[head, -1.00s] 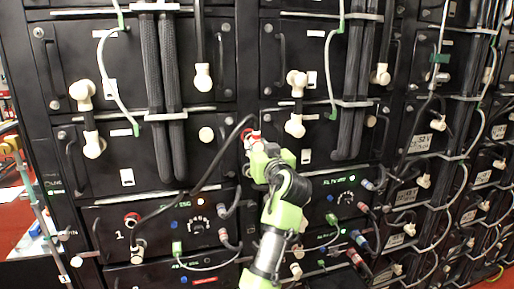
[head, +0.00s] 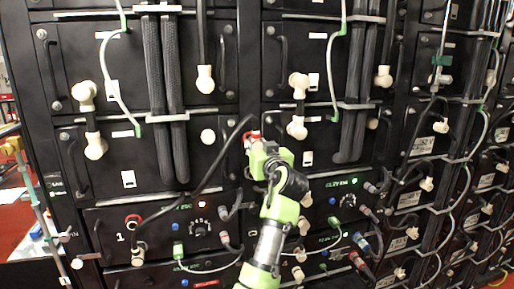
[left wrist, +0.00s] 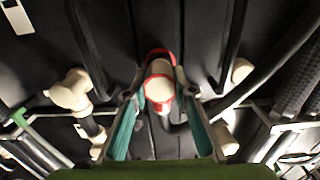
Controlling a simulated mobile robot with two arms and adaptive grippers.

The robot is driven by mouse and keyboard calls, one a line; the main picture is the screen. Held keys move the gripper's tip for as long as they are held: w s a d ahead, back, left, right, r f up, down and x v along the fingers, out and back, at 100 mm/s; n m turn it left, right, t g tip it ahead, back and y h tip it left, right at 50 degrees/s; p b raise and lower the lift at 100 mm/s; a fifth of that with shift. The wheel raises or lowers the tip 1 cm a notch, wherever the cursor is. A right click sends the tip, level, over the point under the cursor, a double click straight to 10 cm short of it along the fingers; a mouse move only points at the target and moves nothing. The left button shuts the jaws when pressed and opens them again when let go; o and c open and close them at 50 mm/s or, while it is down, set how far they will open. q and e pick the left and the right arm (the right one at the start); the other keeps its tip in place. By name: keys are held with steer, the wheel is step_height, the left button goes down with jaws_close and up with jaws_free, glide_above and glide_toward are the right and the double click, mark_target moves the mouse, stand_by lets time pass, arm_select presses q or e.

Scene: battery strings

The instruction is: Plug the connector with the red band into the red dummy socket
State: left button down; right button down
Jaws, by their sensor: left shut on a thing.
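The white connector with the red band (head: 253,136) is between the fingers of my left gripper (head: 258,148), in front of the black panels near the middle of the head view. In the left wrist view the connector (left wrist: 159,85) points end-on toward the camera, with the teal fingers of my left gripper (left wrist: 160,100) closed on either side. A black cable curves from it down to the left. A red-ringed socket (head: 133,221), apparently the red dummy socket, is on the lower left panel beside a "1", left of and below the gripper. My right gripper is not in view.
The black cable (head: 205,181) crosses in front of the panel and ends at a white elbow connector (head: 138,255) just below the red-ringed socket. Handles, white elbow connectors (head: 95,147) and thick braided cables (head: 178,150) stick out from the rack. Several smaller plugs hang at the right.

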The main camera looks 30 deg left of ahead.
arm_select(q)
steer(key=shift+w+a, duration=0.2)
steer(key=shift+a, duration=0.05)
steer(key=c, duration=1.6)
jaws_free()
steer(key=v, duration=1.2)
